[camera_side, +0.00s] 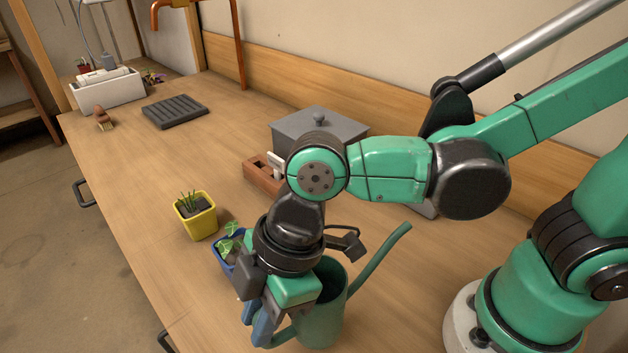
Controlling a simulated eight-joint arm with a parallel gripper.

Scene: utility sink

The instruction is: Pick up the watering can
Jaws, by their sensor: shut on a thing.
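The watering can (324,318) is dark green with a long spout rising to the right. It stands upright near the front of the wooden counter, at the bottom middle of the side view. My gripper (262,328) reaches down at the can's left side, with its blue fingers shut on the can's handle (284,337). The gripper body hides part of the can's rim and handle. I cannot tell whether the can's base touches the counter.
A blue pot (224,255) with a seedling stands just behind my gripper, close to it. A yellow pot (196,217) is further left. A grey lidded box (318,128) and a brick-coloured tray (262,174) are behind.

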